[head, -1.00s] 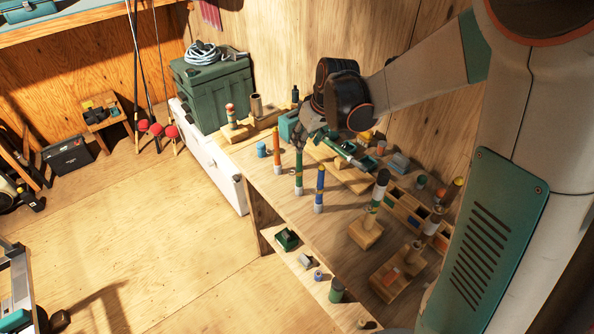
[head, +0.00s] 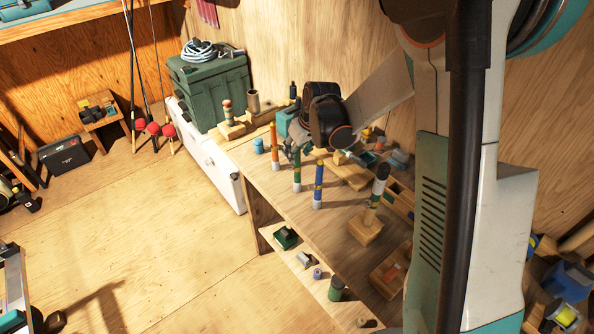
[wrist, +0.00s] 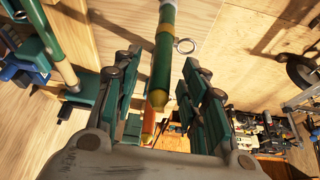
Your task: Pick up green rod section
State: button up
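The green rod section (head: 297,172) stands upright on the workbench between an orange rod section (head: 276,150) and a blue rod section (head: 318,186) in the head view. In the wrist view the green rod section (wrist: 162,62), with a yellowish end and a small metal ring guide, lies between the two spread fingers. My gripper (wrist: 158,72) is open, with a visible gap on both sides of the rod. In the head view my gripper (head: 292,150) is close to the rod's upper part; its fingers are small and partly hidden.
A dark-tipped rod in a wooden block (head: 366,226) stands to the right. A green tackle box (head: 210,92) sits beyond, at left. A small blue cylinder (head: 259,146) stands near the orange rod. A lower shelf (head: 300,262) holds small items.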

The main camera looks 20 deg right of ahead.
grip_shut()
jog(key=shift+r, duration=0.1)
